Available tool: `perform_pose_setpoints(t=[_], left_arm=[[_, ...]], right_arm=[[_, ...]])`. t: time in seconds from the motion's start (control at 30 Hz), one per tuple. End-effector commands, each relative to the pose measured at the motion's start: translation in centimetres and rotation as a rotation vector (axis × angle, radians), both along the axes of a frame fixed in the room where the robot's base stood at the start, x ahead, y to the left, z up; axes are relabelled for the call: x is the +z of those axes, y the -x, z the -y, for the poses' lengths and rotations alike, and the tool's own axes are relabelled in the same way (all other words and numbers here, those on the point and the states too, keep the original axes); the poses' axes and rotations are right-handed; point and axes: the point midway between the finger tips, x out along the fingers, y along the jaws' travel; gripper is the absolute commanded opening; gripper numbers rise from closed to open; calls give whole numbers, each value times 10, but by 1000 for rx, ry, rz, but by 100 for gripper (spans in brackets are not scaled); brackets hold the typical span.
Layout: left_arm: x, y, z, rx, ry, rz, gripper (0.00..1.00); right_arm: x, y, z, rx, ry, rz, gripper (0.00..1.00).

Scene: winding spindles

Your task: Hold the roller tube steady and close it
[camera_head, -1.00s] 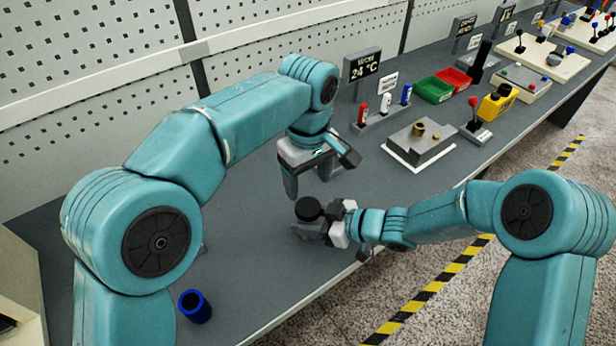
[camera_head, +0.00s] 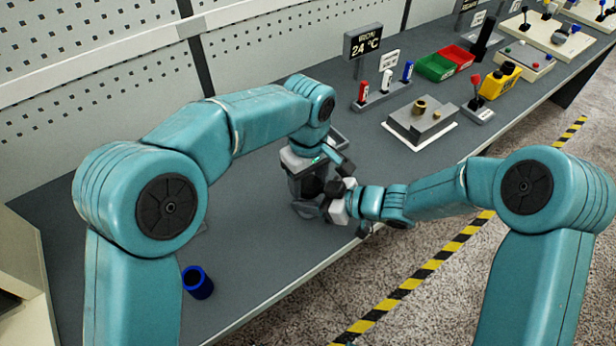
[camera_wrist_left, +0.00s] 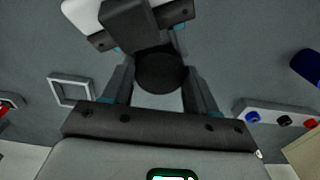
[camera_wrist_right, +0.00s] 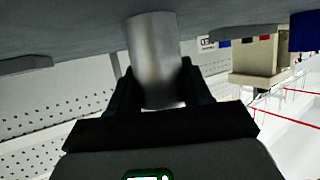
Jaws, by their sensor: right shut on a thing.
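The roller tube is a silver cylinder (camera_wrist_right: 155,60), seen in the right wrist view between the fingers of my right gripper (camera_wrist_right: 153,85), which is shut on it. Its black round top (camera_wrist_left: 160,73) shows in the left wrist view. My left gripper (camera_wrist_left: 160,80) points down over this top, with one finger on each side. Narrow gaps appear beside the top, so the left fingers look open; contact at the tips is not clear. In the head view the left gripper (camera_head: 310,190) and the right gripper (camera_head: 338,203) meet closely and mostly hide the tube.
A blue hollow cylinder (camera_head: 197,283) stands at the front left of the grey bench (camera_head: 260,250). A block on a white plate (camera_head: 420,122), a marker rack (camera_head: 384,98) and green and red bins (camera_head: 436,67) are farther right. The bench edge is close to my right gripper.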

Motion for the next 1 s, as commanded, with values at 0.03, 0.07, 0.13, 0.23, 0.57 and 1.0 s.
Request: perform_pose_setpoints(t=[0.03,0.07,0.13,0.23,0.57,1.0], left_arm=[[-1,0,0,0,-1,-1,26],[0,0,0,0,-1,-1,20],[0,0,0,0,-2,-1,20],[0,0,0,0,-2,-1,62],[3,0,0,0,0,0,81],[45,0,0,0,-1,-1,81]], right_arm=[[-3,1,0,0,5,-7,0],[-3,1,0,0,5,-7,0],[-3,1,0,0,5,-7,0],[-3,1,0,0,5,-7,0],[-3,1,0,0,4,-7,0],[-3,1,0,1,4,-6,0]])
